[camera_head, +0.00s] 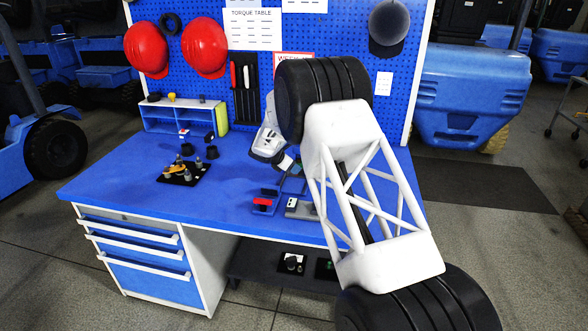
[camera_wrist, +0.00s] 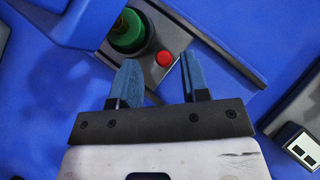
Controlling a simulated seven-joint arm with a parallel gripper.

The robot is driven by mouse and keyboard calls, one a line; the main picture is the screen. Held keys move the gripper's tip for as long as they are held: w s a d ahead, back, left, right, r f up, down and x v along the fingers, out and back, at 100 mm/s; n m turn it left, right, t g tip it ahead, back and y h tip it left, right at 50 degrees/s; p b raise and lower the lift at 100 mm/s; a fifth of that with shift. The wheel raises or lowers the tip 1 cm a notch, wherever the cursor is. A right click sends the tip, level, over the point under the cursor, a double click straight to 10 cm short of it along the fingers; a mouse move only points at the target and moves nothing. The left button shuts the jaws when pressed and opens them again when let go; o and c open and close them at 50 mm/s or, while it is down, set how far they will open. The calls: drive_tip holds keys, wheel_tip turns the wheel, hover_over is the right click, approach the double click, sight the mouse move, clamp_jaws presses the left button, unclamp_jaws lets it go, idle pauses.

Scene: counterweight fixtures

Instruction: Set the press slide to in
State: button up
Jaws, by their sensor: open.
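My gripper (camera_wrist: 158,64) is open, with its two blue fingers apart and nothing seen between their pads. In the wrist view the fingertips are over or beside a dark grey plate (camera_wrist: 185,30), near a round red button (camera_wrist: 165,58). A green-topped round knob (camera_wrist: 128,30) in a dark collar stands on this plate, up and left of the button. A blue block (camera_wrist: 75,20) overlaps the plate's left side. I cannot tell which part is the press slide or how it is set. In the head view my arm partly hides this spot.
A fixture with a red part (camera_head: 263,202) and a grey fixture (camera_head: 300,208) lie near the blue table's (camera_head: 130,190) front. A black board (camera_head: 184,173) with small parts is at left. A blue shelf (camera_head: 182,115) stands at the back. The table's front left is clear.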

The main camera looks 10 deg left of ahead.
drive_tip(key=shift+v, duration=3.15)
drive_tip(key=s+d+r+m+g+y, duration=0.1)
drive_tip(key=s+d+r+m, duration=0.4)
drive_tip(key=s+d+r, duration=0.45)
drive_tip(key=s+d+r+m+g, duration=0.2)
drive_tip(key=s+d+r+m, duration=0.4)
drive_tip(key=d+r, duration=0.65)
drive_tip(key=s+d+r+m+g+y, duration=0.1)
drive_tip(key=s+d+r+m, duration=0.15)
drive_tip(key=s+d, duration=0.6)
drive_tip(key=s+d+r+m+y, duration=0.1)
drive_tip(key=s+d+r+m, duration=0.15)
drive_tip(key=s+d, duration=0.6)
drive_tip(key=s+d+f+m+y, duration=0.1)
drive_tip(key=s+m, duration=0.4)
drive_tip(key=s, duration=1.1)
drive_tip(key=s+d+f+m+y, duration=0.2)
drive_tip(key=s+m, duration=0.4)
drive_tip(key=s, duration=1.1)
drive_tip(key=shift+d+f, duration=0.6)
drive_tip(key=shift+d, duration=0.55)
